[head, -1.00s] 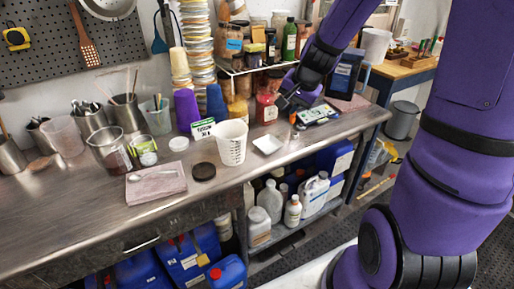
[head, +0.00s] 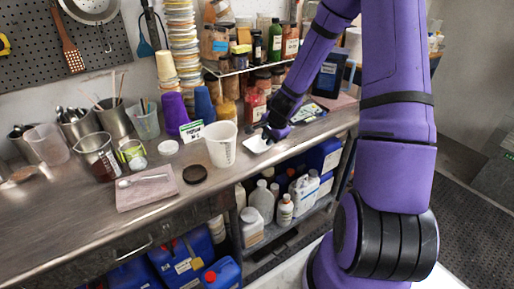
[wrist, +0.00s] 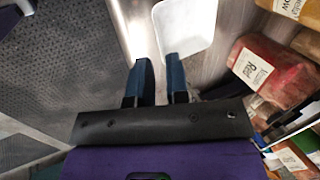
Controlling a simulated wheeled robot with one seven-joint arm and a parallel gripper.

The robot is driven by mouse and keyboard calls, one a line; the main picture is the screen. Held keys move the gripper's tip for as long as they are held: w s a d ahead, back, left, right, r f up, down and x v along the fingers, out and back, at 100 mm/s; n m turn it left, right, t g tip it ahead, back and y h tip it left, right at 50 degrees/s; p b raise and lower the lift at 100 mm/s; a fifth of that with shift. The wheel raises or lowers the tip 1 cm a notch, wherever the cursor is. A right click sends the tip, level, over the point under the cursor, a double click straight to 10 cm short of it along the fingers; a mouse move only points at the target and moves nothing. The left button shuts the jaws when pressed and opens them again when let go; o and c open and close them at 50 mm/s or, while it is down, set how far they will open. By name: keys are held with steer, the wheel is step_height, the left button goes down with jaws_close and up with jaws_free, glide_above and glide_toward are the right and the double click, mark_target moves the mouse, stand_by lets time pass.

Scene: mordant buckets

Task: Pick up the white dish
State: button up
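The white dish (head: 257,144) is a small square shallow tray lying on the steel bench, right of a white measuring beaker (head: 220,145). In the wrist view the dish (wrist: 184,24) lies just beyond my fingertips. My gripper (head: 268,134) is at the right rim of the dish in the head view. In the wrist view my gripper (wrist: 160,62) shows two blue fingers parted by a narrow gap with nothing visible between them. The right fingertip appears to overlap the near edge of the dish; I cannot tell if it touches.
A red-filled jar (wrist: 272,72) stands right of my fingers in the wrist view. A green-and-white label card (head: 191,131), a black lid (head: 195,174) and a pink cloth (head: 147,188) are on the bench (head: 90,215). White bottles (head: 285,210) stand on the shelf below.

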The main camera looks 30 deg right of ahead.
mark_target(258, 146)
steer(key=shift+s+a+x, duration=0.1)
steer(key=shift+x, duration=1.75)
steer(key=shift+s+a+x, duration=0.1)
steer(key=shift+x, duration=1.8)
jaws_close()
